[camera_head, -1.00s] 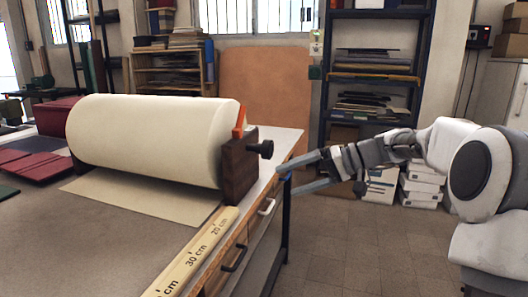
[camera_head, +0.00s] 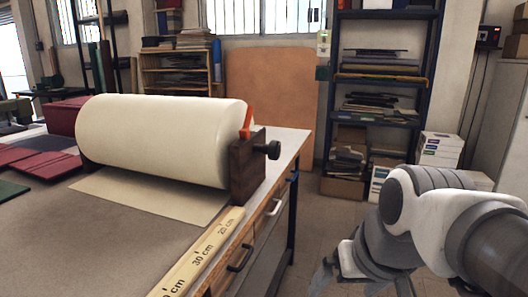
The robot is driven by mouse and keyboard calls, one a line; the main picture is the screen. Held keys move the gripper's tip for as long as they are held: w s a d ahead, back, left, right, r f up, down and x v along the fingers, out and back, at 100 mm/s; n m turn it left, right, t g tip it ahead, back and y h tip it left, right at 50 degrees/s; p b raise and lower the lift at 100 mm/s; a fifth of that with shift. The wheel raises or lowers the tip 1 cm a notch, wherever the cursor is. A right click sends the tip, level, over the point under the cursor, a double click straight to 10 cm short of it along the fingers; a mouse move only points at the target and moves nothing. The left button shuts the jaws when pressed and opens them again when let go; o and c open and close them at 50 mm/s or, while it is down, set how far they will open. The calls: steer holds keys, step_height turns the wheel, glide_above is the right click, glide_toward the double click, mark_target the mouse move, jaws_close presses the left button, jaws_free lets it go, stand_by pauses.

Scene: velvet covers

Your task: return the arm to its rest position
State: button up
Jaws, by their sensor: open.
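My arm is folded in at the lower right of the head view, to the right of the workbench. My gripper (camera_head: 360,284) hangs low at the bottom edge, pointing down, and part of it is cut off by the frame. Its jaws are open and nothing shows between them. It is apart from the workbench (camera_head: 262,222), over the floor.
A cream roll (camera_head: 160,138) lies on the bench, its end in a dark wooden holder (camera_head: 247,168) with a knob. A wooden ruler (camera_head: 205,250) runs along the bench edge. White boxes (camera_head: 440,150) and shelves (camera_head: 383,75) stand behind. Floor (camera_head: 325,215) between is clear.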

steer(key=s+d+f, duration=0.2)
steer(key=s, duration=0.2)
step_height(320, 180, up, 21)
steer(key=p, duration=2.1)
steer(key=shift+r+t+h, duration=0.15)
steer(key=shift+t+h, duration=0.15)
steer(key=shift+h, duration=0.1)
